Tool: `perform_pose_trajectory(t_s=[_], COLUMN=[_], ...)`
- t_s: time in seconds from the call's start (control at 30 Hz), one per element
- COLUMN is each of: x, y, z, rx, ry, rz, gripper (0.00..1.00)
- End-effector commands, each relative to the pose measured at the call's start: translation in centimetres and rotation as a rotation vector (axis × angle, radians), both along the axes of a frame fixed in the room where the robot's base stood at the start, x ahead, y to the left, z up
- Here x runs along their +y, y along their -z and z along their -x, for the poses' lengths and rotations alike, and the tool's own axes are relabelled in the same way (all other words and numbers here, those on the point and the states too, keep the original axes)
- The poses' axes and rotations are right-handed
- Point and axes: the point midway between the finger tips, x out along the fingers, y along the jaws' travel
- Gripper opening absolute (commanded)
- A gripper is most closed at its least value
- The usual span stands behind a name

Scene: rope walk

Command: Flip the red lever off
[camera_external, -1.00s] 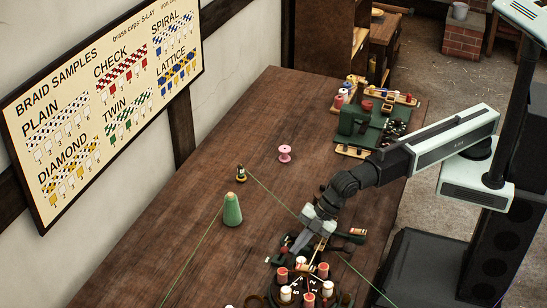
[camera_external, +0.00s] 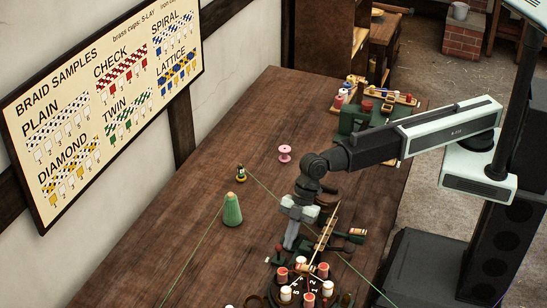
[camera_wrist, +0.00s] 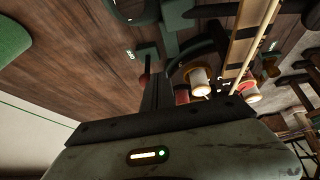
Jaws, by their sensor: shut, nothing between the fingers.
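My gripper (camera_external: 289,246) is shut and empty, pointing down beside the braiding machine (camera_external: 270,290) at the table's front. In the wrist view the closed fingers (camera_wrist: 157,88) reach up from the bottom. A small red tip (camera_external: 279,247), likely the red lever, is just left of the fingertips. In the wrist view a dark red knob (camera_wrist: 145,80) sits close to the left of the fingers, by a green bracket and small white lettering. The fingers partly cover this area. I cannot tell whether they touch the lever, or which way it is set.
Red and white bobbins (camera_external: 286,293) ring the machine. A green cone (camera_external: 232,211) with taut green thread stands left, and a pink spool (camera_external: 285,153) behind. A green device (camera_external: 355,118) and trays are at the far right.

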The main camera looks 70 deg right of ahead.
Motion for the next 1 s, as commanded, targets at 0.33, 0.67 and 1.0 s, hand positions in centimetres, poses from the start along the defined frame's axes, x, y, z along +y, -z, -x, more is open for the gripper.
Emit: perform_pose_trajectory(t_s=[0.33,0.67,1.0], x=[0.1,0.0,0.0], y=[-0.4,-0.4,-0.4], z=[-2.4,-3.1,-3.4], rx=[0.226,0.243,0.24], ry=[0.001,-0.002,0.0], rz=[-0.001,0.0,-0.001], gripper=[0.0,0.0,0.0])
